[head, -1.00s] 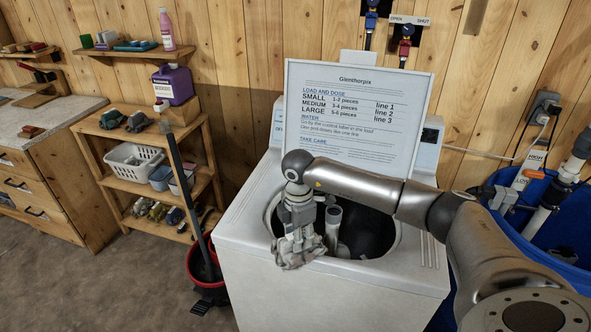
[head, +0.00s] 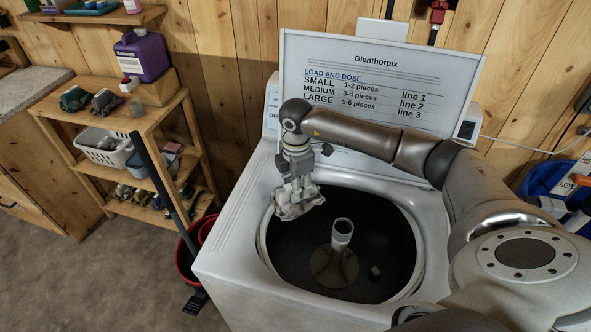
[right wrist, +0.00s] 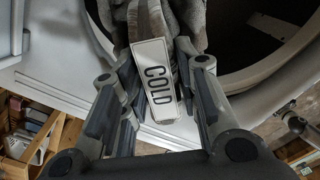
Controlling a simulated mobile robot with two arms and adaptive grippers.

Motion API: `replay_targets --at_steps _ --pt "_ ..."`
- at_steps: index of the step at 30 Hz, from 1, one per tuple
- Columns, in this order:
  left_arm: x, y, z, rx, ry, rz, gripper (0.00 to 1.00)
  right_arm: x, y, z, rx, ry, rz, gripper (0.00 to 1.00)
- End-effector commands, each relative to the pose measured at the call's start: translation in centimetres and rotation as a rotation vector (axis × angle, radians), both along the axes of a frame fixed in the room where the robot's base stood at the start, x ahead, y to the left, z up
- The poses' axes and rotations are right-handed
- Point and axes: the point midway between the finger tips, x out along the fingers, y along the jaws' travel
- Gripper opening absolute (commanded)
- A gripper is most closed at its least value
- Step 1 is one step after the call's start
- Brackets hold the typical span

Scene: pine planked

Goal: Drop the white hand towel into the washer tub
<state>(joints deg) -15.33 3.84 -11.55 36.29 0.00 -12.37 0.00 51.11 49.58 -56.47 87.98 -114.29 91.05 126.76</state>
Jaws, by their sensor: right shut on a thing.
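The white hand towel (head: 299,206) looks grey-white and crumpled and hangs from my right gripper (head: 297,188), which is shut on it. In the head view it overlaps the left back part of the washer tub's opening. The tub (head: 385,235) is dark inside, with a pale central post (head: 342,236). In the right wrist view the towel (right wrist: 190,15) shows at the top, with a white "COLD" tag (right wrist: 156,80) between the fingers of the right gripper (right wrist: 155,85). My left gripper is not in view.
The washer's raised lid (head: 385,85) stands behind my right arm. A small grey thing (head: 375,272) lies in the tub. A red bucket (head: 190,262) with a dark handle stands left of the washer, near a wooden shelf (head: 150,110). A blue bin (head: 545,182) is at right.

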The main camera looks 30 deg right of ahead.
Motion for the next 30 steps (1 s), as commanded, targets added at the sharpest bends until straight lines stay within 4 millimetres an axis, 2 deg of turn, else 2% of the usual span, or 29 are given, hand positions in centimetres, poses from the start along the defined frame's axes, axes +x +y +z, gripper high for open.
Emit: replay_targets --at_steps 2,5,9,12,16,21,23,26,30 --pt "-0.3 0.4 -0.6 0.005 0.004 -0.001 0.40 0.0 0.1 -0.7 0.001 0.001 0.002 0.02" --pt "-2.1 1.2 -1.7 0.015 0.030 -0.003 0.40 -0.1 0.1 -2.0 0.000 0.002 0.001 0.02" --pt "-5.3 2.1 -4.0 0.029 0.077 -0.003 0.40 -0.1 0.1 -4.8 0.000 0.001 0.001 0.02" --pt "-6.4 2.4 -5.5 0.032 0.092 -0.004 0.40 -0.1 0.0 -6.9 0.000 0.001 0.000 0.02" --pt "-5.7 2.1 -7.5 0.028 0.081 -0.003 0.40 -0.1 0.1 -9.5 0.000 0.001 0.000 0.02" --pt "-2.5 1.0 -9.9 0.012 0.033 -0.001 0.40 -0.2 0.1 -12.8 0.000 0.002 0.001 0.02" --pt "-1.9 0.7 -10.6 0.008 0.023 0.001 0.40 -0.2 0.1 -13.8 0.000 0.001 0.000 0.02" --pt "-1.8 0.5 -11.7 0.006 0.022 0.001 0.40 -0.2 0.1 -15.2 0.000 0.000 0.000 0.02" --pt "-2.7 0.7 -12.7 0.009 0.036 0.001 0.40 -0.2 0.1 -16.5 0.000 0.000 0.000 0.02"
